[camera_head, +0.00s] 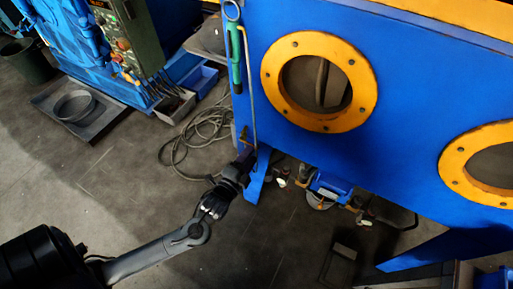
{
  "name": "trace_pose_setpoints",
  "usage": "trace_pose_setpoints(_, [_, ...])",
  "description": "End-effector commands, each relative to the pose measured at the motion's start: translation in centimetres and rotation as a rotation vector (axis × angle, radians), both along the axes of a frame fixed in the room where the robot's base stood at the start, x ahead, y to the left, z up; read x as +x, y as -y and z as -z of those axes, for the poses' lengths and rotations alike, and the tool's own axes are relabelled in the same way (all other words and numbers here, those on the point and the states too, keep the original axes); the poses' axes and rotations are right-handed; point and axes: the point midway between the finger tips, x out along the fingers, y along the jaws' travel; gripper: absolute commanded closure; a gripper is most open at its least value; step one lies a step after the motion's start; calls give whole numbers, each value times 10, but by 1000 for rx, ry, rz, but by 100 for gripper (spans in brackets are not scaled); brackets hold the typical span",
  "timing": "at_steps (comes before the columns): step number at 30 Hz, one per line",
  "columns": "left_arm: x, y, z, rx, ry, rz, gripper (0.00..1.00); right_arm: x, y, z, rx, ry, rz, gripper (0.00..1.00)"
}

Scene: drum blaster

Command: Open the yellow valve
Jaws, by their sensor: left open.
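My left arm reaches in from the lower left. Its dark gripper (246,158) is at the lower left corner of the blue blaster cabinet (400,110), with its jaws open. A small yellowish fitting (244,134) sits just above the fingertips, near the foot of a thin pale pipe (249,90). It may be the yellow valve, but it is too small to be sure. I cannot tell whether the fingers touch it. Brass-coloured fittings (304,172) also show under the cabinet. My right gripper is not in view.
The cabinet has orange port rings (272,92) and a green-handled tool (236,60) at its left edge. A blue unit (331,186) sits beneath. Coiled hose (205,128) lies left of the gripper. The floor (130,190) at left is mostly clear.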

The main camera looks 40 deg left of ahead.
Motion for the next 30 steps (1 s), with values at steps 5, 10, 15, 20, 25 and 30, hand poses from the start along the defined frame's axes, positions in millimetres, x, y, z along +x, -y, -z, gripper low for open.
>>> trace_pose_setpoints(5, [28, -5, 3, 0, 2, 0, 55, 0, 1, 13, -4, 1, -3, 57])
trace_pose_setpoints(10, [45, -9, 3, -1, 0, 0, 55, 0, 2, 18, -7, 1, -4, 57])
trace_pose_setpoints(15, [52, -10, 2, -1, 0, 0, 55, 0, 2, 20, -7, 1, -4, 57])
trace_pose_setpoints(20, [53, -10, 2, -1, -1, 0, 55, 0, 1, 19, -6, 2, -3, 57])
trace_pose_setpoints(25, [53, -10, 2, -1, -1, 0, 61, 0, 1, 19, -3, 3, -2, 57])
trace_pose_setpoints(30, [53, -10, 2, -1, -1, 0, 87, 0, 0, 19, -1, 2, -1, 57])
